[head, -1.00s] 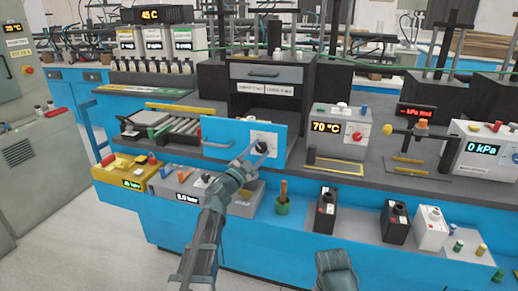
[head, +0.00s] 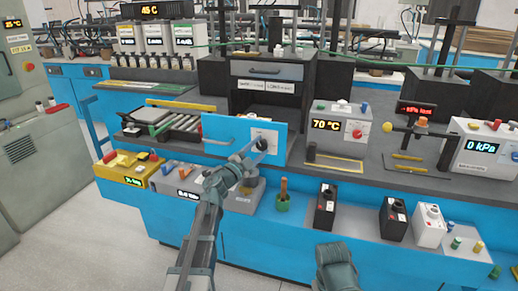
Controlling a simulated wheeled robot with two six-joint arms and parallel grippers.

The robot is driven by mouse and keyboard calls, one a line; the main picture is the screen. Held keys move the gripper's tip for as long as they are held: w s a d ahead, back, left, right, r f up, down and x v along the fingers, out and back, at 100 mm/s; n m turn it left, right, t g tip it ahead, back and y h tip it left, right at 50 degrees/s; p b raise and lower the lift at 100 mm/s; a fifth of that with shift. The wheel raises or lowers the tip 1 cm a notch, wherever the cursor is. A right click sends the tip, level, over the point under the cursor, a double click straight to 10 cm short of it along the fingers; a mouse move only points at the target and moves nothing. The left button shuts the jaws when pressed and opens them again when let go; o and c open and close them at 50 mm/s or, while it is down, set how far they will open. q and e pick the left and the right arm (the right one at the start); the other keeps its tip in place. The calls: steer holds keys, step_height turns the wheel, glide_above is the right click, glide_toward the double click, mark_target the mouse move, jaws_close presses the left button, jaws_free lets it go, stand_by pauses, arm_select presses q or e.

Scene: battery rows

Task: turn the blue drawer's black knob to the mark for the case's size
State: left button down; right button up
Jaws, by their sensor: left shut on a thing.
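The blue drawer (head: 225,130) stands in the middle of the bench, its front facing me, with a grey handle on its left part. A white plate (head: 270,133) on its right part carries the black knob (head: 262,144). My left gripper (head: 257,150) is at the knob and shut on it; the fingers partly cover it. The marks on the plate are too small to read. The battery cases (head: 325,207) stand on the lower front shelf, two black and one white. My right gripper is not clearly seen; only part of my right arm shows at the bottom.
A grey box reading 70 °C (head: 338,125) stands right of the drawer. A white 0 kPa unit (head: 484,150) is at far right. A yellow tester (head: 125,169) and a green cup with a brown-handled tool (head: 283,195) are on the lower shelf.

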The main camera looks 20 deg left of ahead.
arm_select(q)
steer(key=shift+c, duration=1.4)
jaws_free()
steer(key=b+v, duration=0.2)
steer(key=v, duration=1.1)
steer(key=shift+s+b, duration=0.35)
steer(key=shift+s, duration=0.05)
steer(key=shift+a, duration=0.1)
